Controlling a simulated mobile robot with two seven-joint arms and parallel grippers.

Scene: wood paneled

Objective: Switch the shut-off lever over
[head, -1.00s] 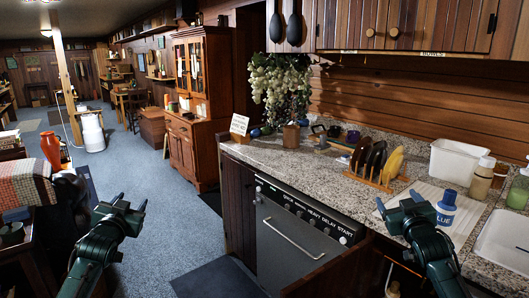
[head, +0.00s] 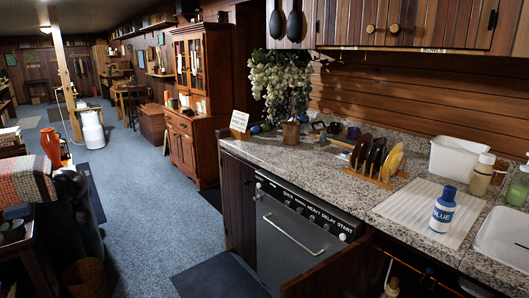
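I cannot make out a shut-off lever in the head view. The cabinet under the sink is open at the lower right, with its brown wooden door (head: 328,278) swung out. Its inside is dark. A thin pale pipe-like piece (head: 388,272) and a small orange-brown piece (head: 392,289) show at its left, too small and dim to name surely. Neither of my grippers can be made out in the head view.
A dishwasher (head: 292,240) stands left of the open cabinet. On the granite counter (head: 290,163) are a blue-labelled bottle (head: 441,210), a plate rack (head: 371,180), a white tub (head: 455,158) and a sink (head: 508,235). A dark mat (head: 218,277) lies on the clear blue floor (head: 190,235).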

